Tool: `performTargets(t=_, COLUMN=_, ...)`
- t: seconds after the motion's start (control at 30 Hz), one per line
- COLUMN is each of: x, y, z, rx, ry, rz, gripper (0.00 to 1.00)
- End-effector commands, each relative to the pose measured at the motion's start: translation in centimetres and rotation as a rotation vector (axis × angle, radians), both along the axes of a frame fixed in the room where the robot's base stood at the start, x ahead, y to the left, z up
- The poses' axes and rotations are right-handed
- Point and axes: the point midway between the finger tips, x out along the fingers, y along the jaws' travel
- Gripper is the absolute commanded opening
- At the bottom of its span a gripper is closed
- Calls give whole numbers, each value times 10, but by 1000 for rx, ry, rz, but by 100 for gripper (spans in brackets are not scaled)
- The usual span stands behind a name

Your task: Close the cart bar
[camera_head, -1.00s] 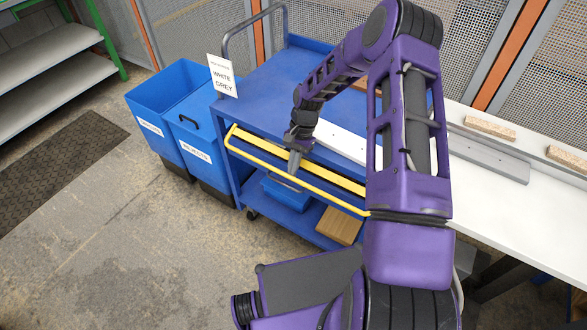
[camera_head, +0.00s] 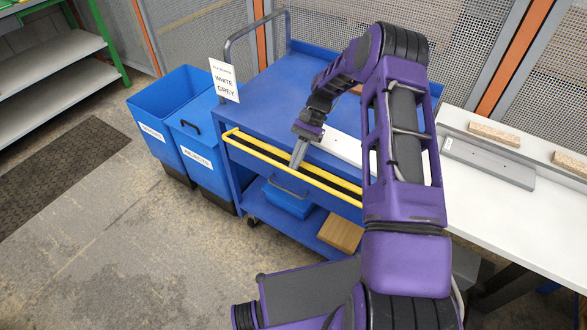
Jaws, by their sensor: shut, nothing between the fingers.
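The blue cart (camera_head: 262,106) stands in the middle of the view. Its yellow bar (camera_head: 262,152) runs along the front edge of the top deck, close against the cart, with a dark strip beside it. The bar's right end is hidden behind my arm. My gripper (camera_head: 296,164) is shut and empty, pointing down at the middle of the bar. Its fingertips overlap the bar in the picture; I cannot tell whether they touch it.
Two blue bins (camera_head: 186,118) stand left of the cart. A blue box (camera_head: 287,200) and a wooden block (camera_head: 341,233) are on the lower shelf. A white table (camera_head: 490,205) with boards is at right. The floor in front is clear.

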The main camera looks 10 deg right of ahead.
Motion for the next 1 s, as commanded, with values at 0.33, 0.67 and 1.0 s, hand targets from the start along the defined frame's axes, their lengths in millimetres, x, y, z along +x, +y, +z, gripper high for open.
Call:
performTargets(t=0.33, x=4, y=-4, z=9, rx=0, ry=0, rz=-1, gripper=0)
performTargets(t=0.67, x=4, y=-4, z=9, rx=0, ry=0, rz=-1, gripper=0)
performTargets(t=1.0, x=4, y=-4, z=9, rx=0, ry=0, rz=-1, gripper=0)
